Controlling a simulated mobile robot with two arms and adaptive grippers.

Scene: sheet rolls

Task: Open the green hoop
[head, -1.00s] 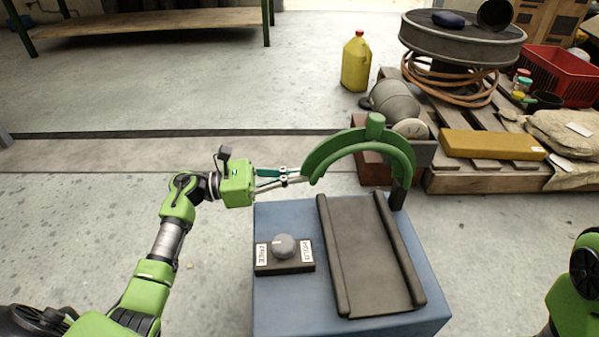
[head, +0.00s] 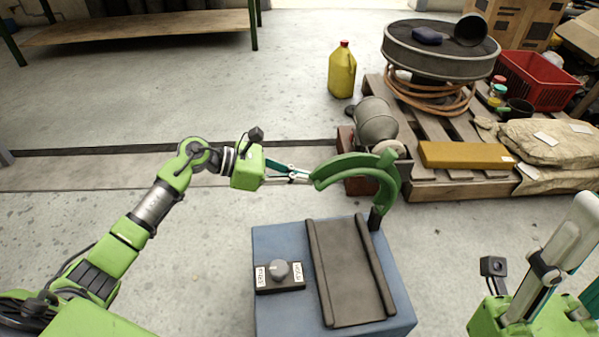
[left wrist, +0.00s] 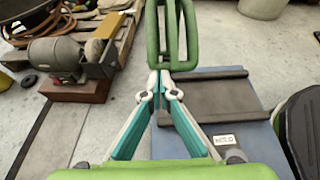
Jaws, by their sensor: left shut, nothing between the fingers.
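The green hoop (head: 376,173) is a curved arch on a dark hinge at the far right corner of the blue box (head: 283,240). It is tilted up, its free end raised clear of the dark grey cradle (head: 350,270). My left gripper (head: 309,177) is shut and empty, its tips at the hoop's free end. In the left wrist view the fingertips (left wrist: 165,76) meet just under the green hoop (left wrist: 172,35); I cannot tell if they touch. My right gripper (head: 580,205) is at the right edge, its fingertips not clearly shown.
A knob (head: 280,269) between two labels sits left of the cradle. A yellow jug (head: 342,72) stands on the floor. Floor left of the box is clear.

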